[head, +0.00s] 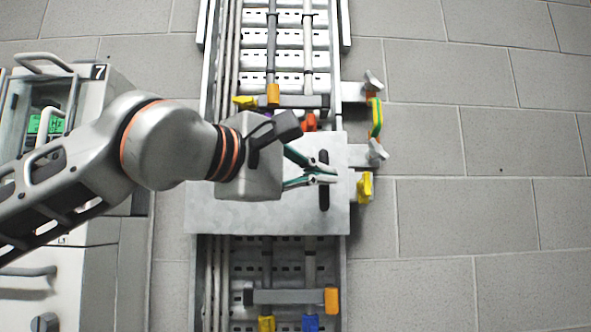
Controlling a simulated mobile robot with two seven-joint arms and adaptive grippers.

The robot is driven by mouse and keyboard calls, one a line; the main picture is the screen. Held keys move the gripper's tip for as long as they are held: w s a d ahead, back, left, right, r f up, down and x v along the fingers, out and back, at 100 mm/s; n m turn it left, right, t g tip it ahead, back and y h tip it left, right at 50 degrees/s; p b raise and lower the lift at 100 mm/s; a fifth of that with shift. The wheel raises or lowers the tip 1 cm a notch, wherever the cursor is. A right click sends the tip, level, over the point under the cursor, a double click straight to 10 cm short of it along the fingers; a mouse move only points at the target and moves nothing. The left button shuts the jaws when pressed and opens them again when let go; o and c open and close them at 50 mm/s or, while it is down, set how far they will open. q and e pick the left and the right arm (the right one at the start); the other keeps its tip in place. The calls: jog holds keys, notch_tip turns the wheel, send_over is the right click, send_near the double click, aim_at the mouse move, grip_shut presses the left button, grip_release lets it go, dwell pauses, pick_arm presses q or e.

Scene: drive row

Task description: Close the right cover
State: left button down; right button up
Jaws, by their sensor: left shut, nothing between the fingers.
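A flat, light metal cover plate (220,218) lies across the middle of a metal cable tray. It is the only plate of its kind I see, and I cannot tell whether it is the right cover. A dark slot or handle (324,200) runs up and down near its right side. My left gripper (326,176) is in front of the plate, its green-edged fingers shut with nothing between them. The fingertips overlap the dark slot in the picture; I cannot tell whether they touch it. My arm and gripper hide the plate's upper left part. My right gripper is not in view.
Cables (309,55) with coloured clips run along the tray above and below the plate. A cabinet (95,290) stands at left. Right is bare tiling.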

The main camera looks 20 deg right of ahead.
pick_arm(q)
jog(key=shift+w+d+p, duration=0.15)
jog(key=shift+w+d, duration=0.45)
jog(key=shift+w, duration=0.2)
jog(key=shift+w+d+p, duration=0.15)
jog(key=shift+w+d, duration=0.45)
jog(key=shift+w, duration=0.2)
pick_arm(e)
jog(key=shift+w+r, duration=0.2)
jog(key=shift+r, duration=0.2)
pick_arm(q)
jog(key=shift+a, duration=0.1)
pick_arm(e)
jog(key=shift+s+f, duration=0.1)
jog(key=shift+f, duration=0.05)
